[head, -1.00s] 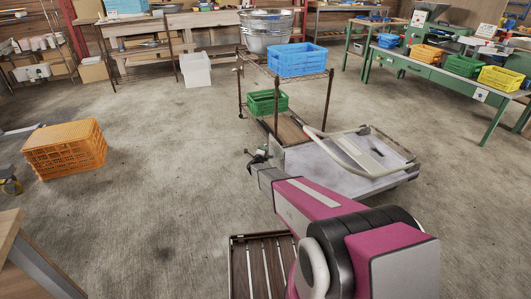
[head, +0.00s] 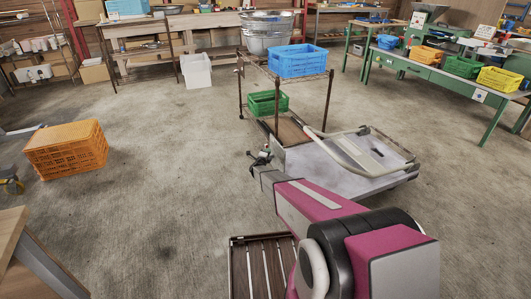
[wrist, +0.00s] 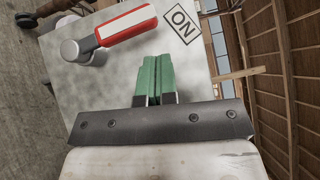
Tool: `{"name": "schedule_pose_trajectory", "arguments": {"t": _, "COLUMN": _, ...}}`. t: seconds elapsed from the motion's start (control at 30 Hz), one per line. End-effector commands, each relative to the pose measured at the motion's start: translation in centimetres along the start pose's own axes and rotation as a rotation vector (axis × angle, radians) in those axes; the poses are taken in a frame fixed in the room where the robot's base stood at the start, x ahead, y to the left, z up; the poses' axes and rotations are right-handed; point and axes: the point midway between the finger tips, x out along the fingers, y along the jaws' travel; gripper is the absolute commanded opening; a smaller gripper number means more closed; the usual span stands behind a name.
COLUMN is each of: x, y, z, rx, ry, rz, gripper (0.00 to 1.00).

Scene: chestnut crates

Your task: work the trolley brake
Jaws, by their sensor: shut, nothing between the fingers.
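A brake lever (wrist: 125,26) with a red and white handle shows in the wrist view. It is mounted by a round grey pivot (wrist: 71,49) on a pale grey metal plate (wrist: 95,82). Its handle end points toward a boxed "ON" label (wrist: 182,23). My gripper (wrist: 153,60) has its green fingers together and empty, pointing at the plate below the lever, apart from the handle. In the head view, my gripper (head: 261,158) is beside the left side of a grey flat trolley (head: 310,172) with a pale loop handle (head: 345,158). The lever cannot be made out there.
A wire rack (head: 330,100) with a blue crate (head: 298,61) and a green crate (head: 267,103) stands behind the trolley. An orange crate (head: 66,150) is on the floor at left. A slatted wooden surface (head: 262,265) is in front. Floor between is clear.

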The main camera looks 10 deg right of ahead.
Motion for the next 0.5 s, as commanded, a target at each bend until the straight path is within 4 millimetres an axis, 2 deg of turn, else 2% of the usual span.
{"name": "schedule_pose_trajectory", "arguments": {"t": 0.03, "x": -0.4, "y": -0.3, "z": -0.8, "rx": -0.001, "ry": 0.001, "rz": 0.001, "gripper": 0.0}}
{"name": "schedule_pose_trajectory", "arguments": {"t": 0.3, "x": -6.3, "y": -1.2, "z": -0.6, "rx": 0.0, "ry": -0.001, "rz": 0.002, "gripper": 0.0}}
{"name": "schedule_pose_trajectory", "arguments": {"t": 0.5, "x": -9.4, "y": -1.6, "z": -0.6, "rx": 0.001, "ry": 0.0, "rz": 0.002, "gripper": 0.0}}
